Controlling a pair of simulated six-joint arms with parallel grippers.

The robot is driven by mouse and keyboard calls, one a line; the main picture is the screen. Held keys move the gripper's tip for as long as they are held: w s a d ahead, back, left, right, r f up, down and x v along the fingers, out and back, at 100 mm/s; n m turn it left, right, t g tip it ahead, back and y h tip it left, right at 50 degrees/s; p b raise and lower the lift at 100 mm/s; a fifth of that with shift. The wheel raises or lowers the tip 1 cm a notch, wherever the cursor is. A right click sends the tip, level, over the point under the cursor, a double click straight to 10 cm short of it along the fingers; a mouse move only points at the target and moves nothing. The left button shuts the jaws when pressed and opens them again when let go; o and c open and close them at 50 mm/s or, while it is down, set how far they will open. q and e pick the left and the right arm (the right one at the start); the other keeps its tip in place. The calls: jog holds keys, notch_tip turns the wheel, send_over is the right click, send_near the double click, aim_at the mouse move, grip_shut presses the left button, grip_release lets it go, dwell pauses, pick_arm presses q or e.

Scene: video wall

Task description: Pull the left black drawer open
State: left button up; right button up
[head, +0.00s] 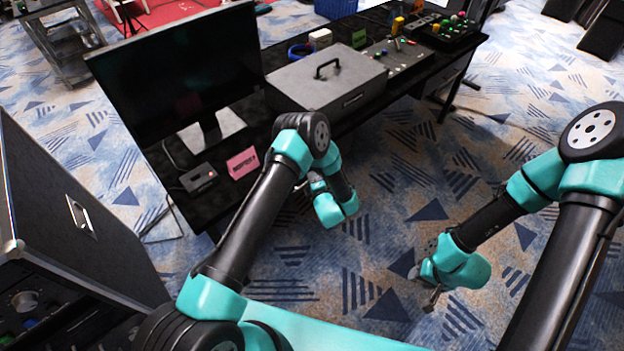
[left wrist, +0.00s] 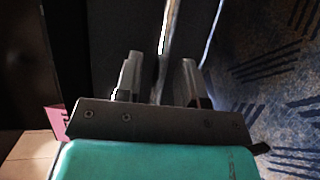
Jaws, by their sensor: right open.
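The black desk (head: 222,192) stands at the upper middle of the head view. Its drawer fronts face away or lie hidden behind my left arm, so I cannot pick out the left drawer there. In the left wrist view a dark panel (left wrist: 95,40) with a bright upright edge fills the left and middle; I cannot tell if it is the drawer front. My left gripper (left wrist: 160,80) has its fingers apart, with the bright edge showing beyond and between them. In the head view its tips are hidden near the desk's front edge. My right gripper (head: 422,287) is open and empty above the carpet.
On the desk are a monitor (head: 180,75), a grey case (head: 325,82), a pink sign (head: 243,163) and a small black box (head: 198,178). A black flight case (head: 75,215) stands at the left. Carpet is clear between the desk and my right arm.

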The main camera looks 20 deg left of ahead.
pick_arm(q)
jog(key=shift+w+a+f, duration=0.1)
jog(key=shift+w+a, duration=0.15)
jog(key=shift+w, duration=0.15)
grip_shut()
dwell(0.4)
